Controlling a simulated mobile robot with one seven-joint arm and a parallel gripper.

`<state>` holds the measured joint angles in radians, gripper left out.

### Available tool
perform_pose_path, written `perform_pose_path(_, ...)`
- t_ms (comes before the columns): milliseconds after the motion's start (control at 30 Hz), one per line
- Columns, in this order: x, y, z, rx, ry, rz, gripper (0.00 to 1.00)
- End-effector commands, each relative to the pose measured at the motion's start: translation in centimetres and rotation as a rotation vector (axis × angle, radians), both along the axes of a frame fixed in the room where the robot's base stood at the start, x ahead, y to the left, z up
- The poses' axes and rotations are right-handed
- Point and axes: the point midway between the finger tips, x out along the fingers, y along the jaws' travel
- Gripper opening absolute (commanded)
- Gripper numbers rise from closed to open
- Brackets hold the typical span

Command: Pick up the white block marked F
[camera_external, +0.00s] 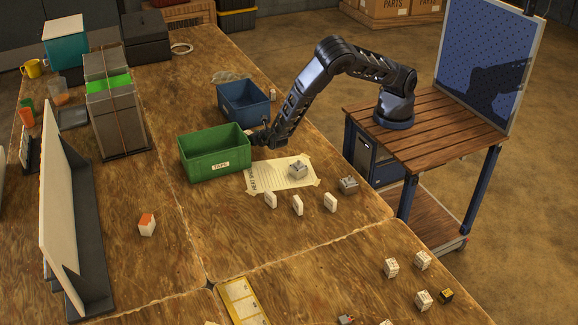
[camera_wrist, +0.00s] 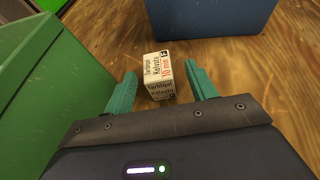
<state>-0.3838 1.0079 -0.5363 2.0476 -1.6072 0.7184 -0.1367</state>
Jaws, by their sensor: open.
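A white block (camera_wrist: 159,69) with printed text and a small black mark stands on the wooden table in the wrist view. The mark looks like an F but is small. My gripper (camera_wrist: 161,76) is open, with its two teal fingers on either side of the block's near part and visible gaps to it. In the external view my gripper (camera_external: 262,137) is low over the table, between the green bin (camera_external: 213,165) and the blue bin (camera_external: 243,101). The block is mostly hidden there.
The green bin's wall (camera_wrist: 60,75) is close on the left in the wrist view, and the blue bin (camera_wrist: 212,18) stands just beyond the block. A paper sheet (camera_external: 284,177) and several small white blocks (camera_external: 298,205) lie nearer the camera.

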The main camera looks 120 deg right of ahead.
Motion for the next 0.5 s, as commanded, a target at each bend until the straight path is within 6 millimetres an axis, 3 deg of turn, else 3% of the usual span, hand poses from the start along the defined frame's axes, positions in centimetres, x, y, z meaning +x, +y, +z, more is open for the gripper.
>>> perform_pose_path(500,1.3,-4.6,-2.1,-0.001,-0.001,-0.001,0.56)
